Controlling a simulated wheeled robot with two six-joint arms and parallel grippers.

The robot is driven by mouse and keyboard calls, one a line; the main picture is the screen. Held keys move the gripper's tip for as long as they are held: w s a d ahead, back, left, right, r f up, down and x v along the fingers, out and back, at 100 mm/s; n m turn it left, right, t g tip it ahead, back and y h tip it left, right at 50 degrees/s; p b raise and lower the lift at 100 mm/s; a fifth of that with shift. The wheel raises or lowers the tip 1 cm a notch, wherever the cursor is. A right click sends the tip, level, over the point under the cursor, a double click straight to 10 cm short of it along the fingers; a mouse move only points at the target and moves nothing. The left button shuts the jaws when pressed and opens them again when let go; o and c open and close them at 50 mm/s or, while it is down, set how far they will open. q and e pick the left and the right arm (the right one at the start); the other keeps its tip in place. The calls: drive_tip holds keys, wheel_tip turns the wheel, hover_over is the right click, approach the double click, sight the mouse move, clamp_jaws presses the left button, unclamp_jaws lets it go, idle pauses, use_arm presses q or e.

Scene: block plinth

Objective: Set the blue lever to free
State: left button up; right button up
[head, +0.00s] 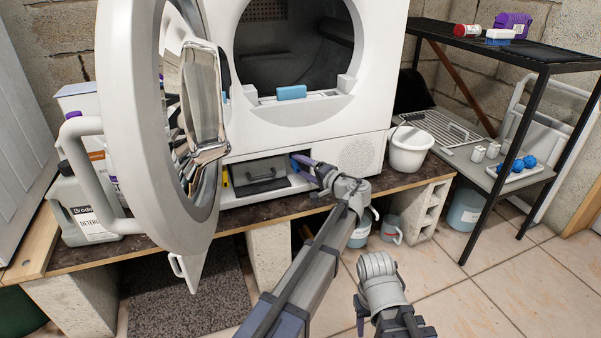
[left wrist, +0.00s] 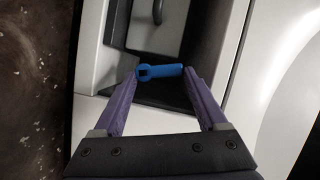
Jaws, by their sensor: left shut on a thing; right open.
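The blue lever (left wrist: 160,72) lies between the purple fingertips of my left gripper (left wrist: 163,82) in the left wrist view. The fingers are shut on it, one at each end. In the head view my left gripper (head: 308,167) reaches into the low opening at the foot of the white dryer (head: 290,140). The lever (head: 299,163) is mostly hidden there behind the gripper. Beside it in the opening is a dark grey panel with a handle (head: 260,175). My right gripper (head: 364,312) is low in front of the bench, away from everything; its fingers barely show.
The dryer's round door (head: 150,120) stands wide open at the left. A white bucket (head: 409,148) is on the bench right of the dryer. A black shelf rack (head: 500,50) stands further right. The tiled floor at the lower right is clear.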

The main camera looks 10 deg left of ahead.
use_arm(q)
drive_tip(key=shift+w+d+f+m+y+b, duration=0.1)
drive_tip(key=shift+d+f+m+y+b, duration=0.15)
drive_tip(key=shift+m+b, duration=0.55)
use_arm(e)
drive_tip(key=shift+f, duration=0.95)
use_arm(q)
drive_tip(key=shift+r+m, duration=0.1)
drive_tip(key=shift+m, duration=0.2)
use_arm(e)
drive_tip(key=shift+f, duration=0.1)
use_arm(q)
drive_tip(key=o, duration=1.1)
use_arm(e)
drive_tip(key=shift+d, duration=0.1)
